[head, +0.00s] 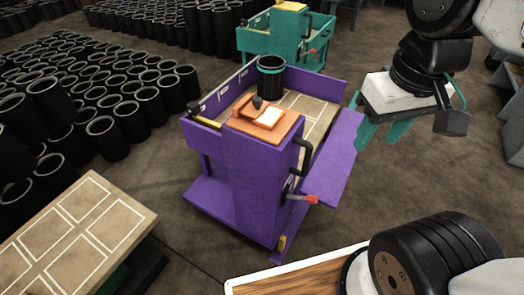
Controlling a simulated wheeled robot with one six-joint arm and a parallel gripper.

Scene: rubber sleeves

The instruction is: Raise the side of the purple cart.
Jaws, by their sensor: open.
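The purple cart (240,185) stands upright on the floor in the middle of the head view. Its right side panel (335,160) hangs lowered and slopes outward from the bed, while its left and far sides stand up. A lever with a red handle (305,198) and a black handle (303,155) are on the cart's near right end. A black sleeve (270,80) stands in the bed. My gripper (379,142) has teal fingers, is open and empty, and appears above and right of the lowered panel. Its distance to the panel is hard to tell.
A teal cart (270,38) stands behind the purple one. Many black sleeves (110,100) fill the left floor. A marked table (75,235) is at the lower left. A wooden top (290,280) lies at the bottom. Floor right of the cart is clear.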

